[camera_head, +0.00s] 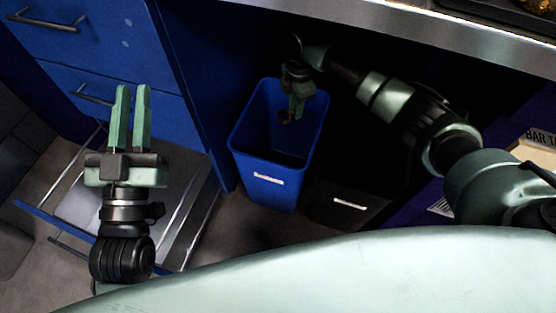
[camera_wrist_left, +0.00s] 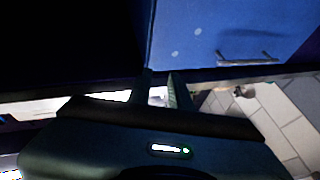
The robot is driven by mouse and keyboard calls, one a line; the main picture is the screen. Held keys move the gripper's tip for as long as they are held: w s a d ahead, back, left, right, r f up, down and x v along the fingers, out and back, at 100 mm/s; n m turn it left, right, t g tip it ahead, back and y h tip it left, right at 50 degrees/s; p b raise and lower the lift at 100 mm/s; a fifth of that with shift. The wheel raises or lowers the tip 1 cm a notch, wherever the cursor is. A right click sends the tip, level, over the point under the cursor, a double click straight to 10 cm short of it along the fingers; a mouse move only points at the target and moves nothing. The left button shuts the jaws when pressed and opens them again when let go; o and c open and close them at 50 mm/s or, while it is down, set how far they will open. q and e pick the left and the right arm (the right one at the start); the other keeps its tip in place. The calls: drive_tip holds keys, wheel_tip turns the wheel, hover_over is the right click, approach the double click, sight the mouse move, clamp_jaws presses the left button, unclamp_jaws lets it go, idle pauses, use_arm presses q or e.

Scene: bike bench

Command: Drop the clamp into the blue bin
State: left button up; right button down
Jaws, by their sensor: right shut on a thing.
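The blue bin (camera_head: 268,179) stands on the floor under the bench, upright with its mouth facing up. My right gripper (camera_head: 292,108) reaches in from the right and hangs over the bin's mouth, pointing down. It is shut on a small brownish thing, the clamp (camera_head: 286,117), which is mostly hidden by the fingers and dark shadow. My left gripper (camera_head: 132,94) is well left of the bin, in front of the blue drawers. Its two green fingers are a little apart with nothing between them; they also show in the left wrist view (camera_wrist_left: 160,88).
A black bin (camera_head: 349,204) stands right beside the blue bin. The bench's metal edge (camera_head: 450,35) runs above the right arm. A low drawer (camera_head: 190,215) is pulled out under my left arm. Blue drawer fronts (camera_head: 85,50) with handles are at the left.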

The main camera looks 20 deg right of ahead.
use_arm(q)
drive_tip(key=s+r+t+h+b, duration=0.1)
drive_tip(key=s+r+t, duration=0.2)
drive_tip(key=r, duration=0.2)
drive_tip(key=shift+s+t, duration=0.2)
drive_tip(key=shift+t, duration=0.2)
use_arm(e)
drive_tip(key=shift+f, duration=0.6)
use_arm(q)
drive_tip(key=shift+a+r, duration=0.1)
use_arm(e)
drive_tip(key=c, duration=1.3)
unclamp_jaws()
drive_tip(key=shift+r, duration=0.1)
use_arm(q)
drive_tip(key=w+f+g+y+p, duration=0.1)
drive_tip(key=w+f+g, duration=0.1)
drive_tip(key=f+g, duration=0.2)
drive_tip(key=w+f+g+y+p, duration=0.1)
drive_tip(key=f+g, duration=0.3)
drive_tip(key=f, duration=0.4)
drive_tip(key=shift+w+a+f+y+p, duration=0.25)
drive_tip(key=shift+w+f+y+p, duration=0.2)
drive_tip(key=shift+w, duration=0.35)
use_arm(e)
wheel_tip(320, 180, up, 8)
drive_tip(key=shift+f, duration=0.2)
